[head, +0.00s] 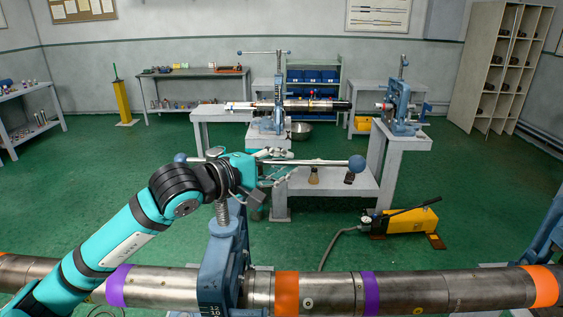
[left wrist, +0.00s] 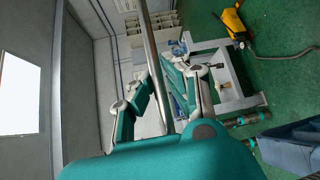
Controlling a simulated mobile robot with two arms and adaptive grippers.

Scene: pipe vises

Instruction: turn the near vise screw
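The near vise (head: 222,268) is a blue frame over the pipe at the front, with its upright screw (head: 223,212) on top. A thin grey handle bar (head: 325,162) crosses above the screw and ends in a blue ball (head: 357,163) on the right and another ball (head: 180,158) on the left. My teal left gripper (head: 281,165) is at the bar, right of the screw. In the left wrist view the bar (left wrist: 151,50) runs between the spread fingers of the left gripper (left wrist: 163,95), with gaps showing. The gripper hides the bar's middle. My right gripper is not in view.
A long pipe (head: 410,292) with orange and purple bands spans the front. A yellow hydraulic pump (head: 405,222) with a hose stands on the green floor beyond it. Another vise (head: 398,107) stands farther back on a grey stand. Open floor lies between.

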